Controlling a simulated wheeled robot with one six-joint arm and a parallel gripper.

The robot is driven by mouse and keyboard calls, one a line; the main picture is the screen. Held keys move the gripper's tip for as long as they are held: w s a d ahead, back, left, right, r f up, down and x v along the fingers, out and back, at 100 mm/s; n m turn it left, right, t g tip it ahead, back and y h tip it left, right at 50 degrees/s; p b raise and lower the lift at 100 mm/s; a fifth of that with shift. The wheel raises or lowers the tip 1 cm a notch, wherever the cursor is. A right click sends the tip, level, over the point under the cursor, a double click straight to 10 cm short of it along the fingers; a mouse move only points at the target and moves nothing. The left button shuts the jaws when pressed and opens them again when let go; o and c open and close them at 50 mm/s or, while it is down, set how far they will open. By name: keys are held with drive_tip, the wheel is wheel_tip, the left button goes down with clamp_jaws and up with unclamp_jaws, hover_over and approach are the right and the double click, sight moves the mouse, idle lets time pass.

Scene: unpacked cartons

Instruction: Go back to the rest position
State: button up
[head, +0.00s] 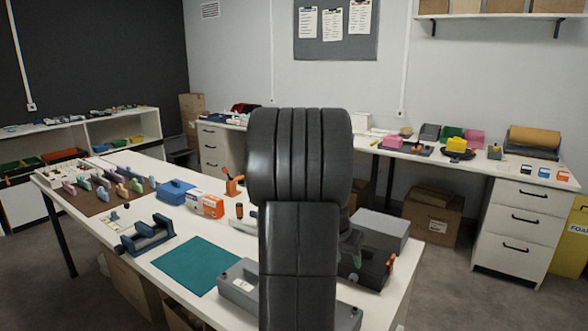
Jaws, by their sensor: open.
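My own dark arm rises upright through the middle of the head view, in front of the white worktable (226,224). Its thick links hide the middle right of the table. No separate object is named in the task.
On the worktable stand a teal mat (196,265), a dark blue vise-like holder (147,234), a blue box (175,191), an orange-white box (205,205) and a grey case (380,230). Cartons (432,217) lie on the floor by the back counter.

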sight(351, 276)
drive_tip(key=b+x, duration=0.1)
drive_tip(key=x, duration=0.8)
drive_tip(key=shift+w+a+f+b, duration=0.1)
drive_tip(key=shift+a+b, duration=0.05)
drive_tip(key=shift+b, duration=0.15)
drive_tip(key=shift+a+g+h+b, duration=0.1)
drive_tip(key=shift+g+h+b, duration=0.2)
drive_tip(key=shift+h+b, duration=0.25)
drive_tip(key=shift+r, duration=0.25)
